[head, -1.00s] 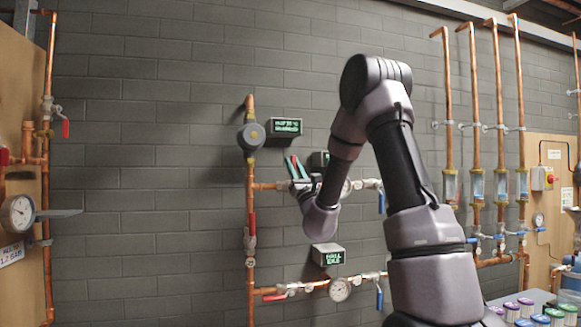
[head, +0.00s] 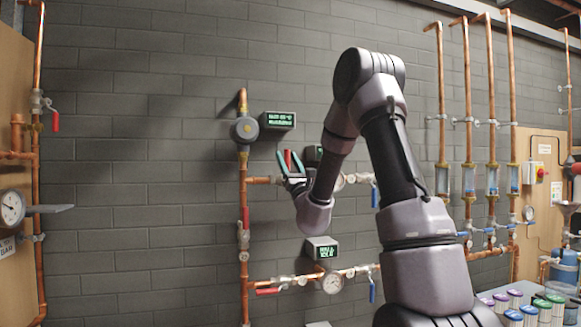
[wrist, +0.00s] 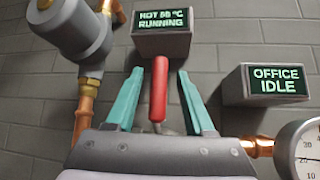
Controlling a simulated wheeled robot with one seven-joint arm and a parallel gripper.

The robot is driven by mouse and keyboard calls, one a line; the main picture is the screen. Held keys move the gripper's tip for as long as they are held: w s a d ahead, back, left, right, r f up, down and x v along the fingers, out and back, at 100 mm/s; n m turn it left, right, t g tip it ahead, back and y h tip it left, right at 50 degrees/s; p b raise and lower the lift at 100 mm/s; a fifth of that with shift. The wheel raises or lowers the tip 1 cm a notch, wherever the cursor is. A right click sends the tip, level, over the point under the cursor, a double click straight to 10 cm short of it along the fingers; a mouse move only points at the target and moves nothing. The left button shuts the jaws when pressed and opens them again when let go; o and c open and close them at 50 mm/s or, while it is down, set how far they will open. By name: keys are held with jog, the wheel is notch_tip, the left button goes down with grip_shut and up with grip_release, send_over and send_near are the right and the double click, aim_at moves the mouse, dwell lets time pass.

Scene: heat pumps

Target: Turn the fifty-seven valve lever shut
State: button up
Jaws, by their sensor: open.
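My gripper (head: 291,161) is open and close to the wall pipework. In the wrist view, its two teal fingers (wrist: 160,95) stand on either side of an upright red valve lever (wrist: 158,92), with a gap on both sides. The lever also shows between the fingers in the head view (head: 287,158). Its valve body is mostly hidden behind the gripper. A display box (wrist: 163,32) just above it reads HOT, a number blurred at about 56 °C, and RUNNING. I see no clear fifty-seven label.
An OFFICE IDLE box (wrist: 272,84) and a gauge (wrist: 302,152) are right of the gripper. A grey pump (wrist: 72,32) is at upper left. Below, another branch has a red lever (head: 267,291), a gauge (head: 332,283) and a blue lever (head: 372,291).

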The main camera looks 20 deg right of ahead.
jog(key=v, duration=1)
jog(key=shift+f, duration=0.25)
jog(key=shift+s+d, duration=0.1)
jog(key=shift+s, duration=0.05)
